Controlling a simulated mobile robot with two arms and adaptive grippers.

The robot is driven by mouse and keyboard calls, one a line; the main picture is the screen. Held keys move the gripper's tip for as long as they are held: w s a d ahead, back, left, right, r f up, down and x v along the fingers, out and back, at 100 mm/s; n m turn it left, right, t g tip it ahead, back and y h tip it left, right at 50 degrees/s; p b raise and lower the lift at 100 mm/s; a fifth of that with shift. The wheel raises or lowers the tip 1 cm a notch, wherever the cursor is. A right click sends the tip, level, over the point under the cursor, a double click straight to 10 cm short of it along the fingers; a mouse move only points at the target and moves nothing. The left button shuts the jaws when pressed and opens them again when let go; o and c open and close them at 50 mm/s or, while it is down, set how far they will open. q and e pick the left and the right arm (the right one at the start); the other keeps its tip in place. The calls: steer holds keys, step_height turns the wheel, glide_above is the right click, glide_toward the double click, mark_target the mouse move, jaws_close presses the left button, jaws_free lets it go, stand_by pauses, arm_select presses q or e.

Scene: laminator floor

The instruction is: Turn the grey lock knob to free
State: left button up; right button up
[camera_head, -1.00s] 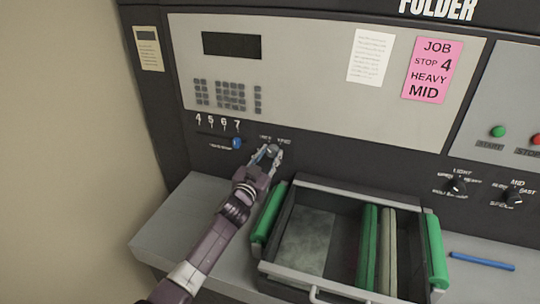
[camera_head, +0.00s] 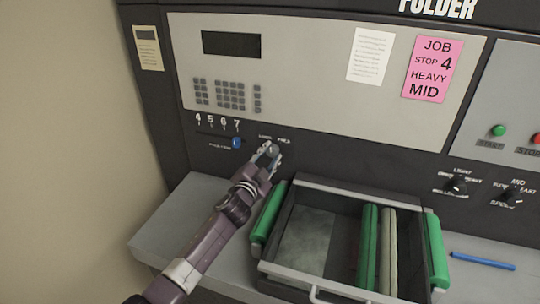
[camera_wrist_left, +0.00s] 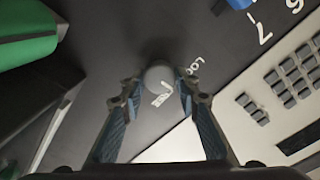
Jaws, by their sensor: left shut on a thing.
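The grey lock knob (camera_head: 272,150) is on the dark front panel, below the "LOCK" and "FREE" labels and right of the blue slider (camera_head: 236,143). My left gripper (camera_head: 268,154) reaches it from below and is shut on it. In the left wrist view, the round knob (camera_wrist_left: 160,78) lies between the two fingertips of my left gripper (camera_wrist_left: 158,92). A white mark shows just below the knob there; I cannot tell clearly which way the knob points. My right gripper is not in view.
An open tray (camera_head: 290,190) with green side pads sits right of my left arm. A blue rod (camera_head: 482,261) lies on the grey ledge (camera_head: 165,232). Two black knobs (camera_head: 457,186) and a green button (camera_head: 498,131) are on the right. A pink job card (camera_head: 433,70) hangs above.

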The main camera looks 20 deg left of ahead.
arm_select(q)
steer(key=m, duration=0.5)
steer(key=shift+d+m, duration=0.1)
steer(key=shift+m, duration=0.2)
steer(key=m, duration=0.4)
steer(key=shift+f+y, duration=0.15)
steer(key=shift+y, duration=0.15)
steer(key=shift+m, duration=0.4)
steer(key=o, duration=1.2)
steer(key=shift+c, duration=0.2)
steer(key=shift+s, duration=0.15)
steer(key=s, duration=1.2)
steer(key=shift+a+r, duration=0.2)
steer(key=shift+r, duration=0.05)
steer(key=shift+w, duration=0.1)
